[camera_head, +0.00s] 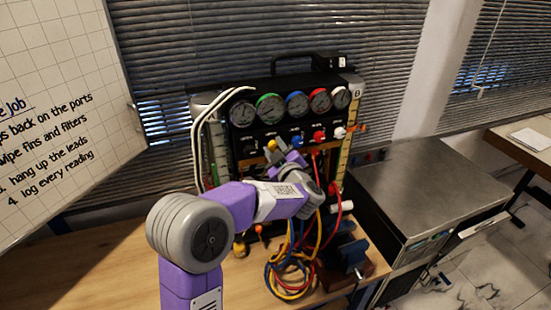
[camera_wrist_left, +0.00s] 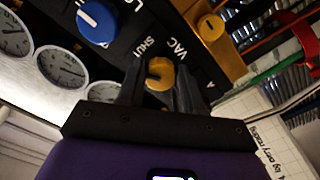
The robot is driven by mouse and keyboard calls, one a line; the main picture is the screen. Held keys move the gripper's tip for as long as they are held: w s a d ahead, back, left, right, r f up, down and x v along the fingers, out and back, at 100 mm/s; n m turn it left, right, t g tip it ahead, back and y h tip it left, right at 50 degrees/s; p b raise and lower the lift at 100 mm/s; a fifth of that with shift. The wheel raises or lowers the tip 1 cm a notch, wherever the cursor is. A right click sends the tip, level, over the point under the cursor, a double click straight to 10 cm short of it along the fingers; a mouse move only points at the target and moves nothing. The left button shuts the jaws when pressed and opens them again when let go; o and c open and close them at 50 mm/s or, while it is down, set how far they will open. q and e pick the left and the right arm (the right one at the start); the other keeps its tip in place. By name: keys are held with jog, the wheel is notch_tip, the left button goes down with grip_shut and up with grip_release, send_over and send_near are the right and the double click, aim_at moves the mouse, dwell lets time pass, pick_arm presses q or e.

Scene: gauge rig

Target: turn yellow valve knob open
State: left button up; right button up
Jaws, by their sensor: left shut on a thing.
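The gauge rig (camera_head: 285,85) stands on the wooden bench with a row of dials and coloured knobs below them. The yellow valve knob (camera_head: 271,145) is at the left of the knob row. In the left wrist view the yellow knob (camera_wrist_left: 160,73) sits between the two dark fingers of my left gripper (camera_wrist_left: 160,88), near the labels SHUT and VAC. My left gripper (camera_head: 280,153) is shut on this knob, its arm crossing in front of the rig's lower part. My right gripper is not in view.
The blue knob (camera_head: 297,140) is close beside the gripper; red (camera_head: 319,136) and white (camera_head: 340,132) knobs follow to the right. Coiled coloured hoses (camera_head: 290,275) lie below. A whiteboard (camera_head: 60,100) stands left. A metal-topped cabinet (camera_head: 425,185) stands right.

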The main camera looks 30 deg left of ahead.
pick_arm(q)
jog(key=n+b, duration=0.2)
jog(key=b, duration=0.1)
jog(key=n+b, duration=0.2)
jog(key=n, duration=0.1)
jog(key=n+b, duration=0.3)
jog(key=shift+f+b, duration=0.25)
jog(key=shift+b, duration=0.05)
jog(key=shift+r+n+b, duration=0.1)
jog(key=shift+n+b, duration=1.8)
jog(key=shift+n, duration=0.4)
jog(key=o, duration=1)
jog(key=shift+r, duration=0.1)
jog(key=shift+o, duration=0.2)
jog(key=v, duration=0.7)
jog(key=shift+s+d, duration=0.2)
jog(key=shift+s, duration=0.05)
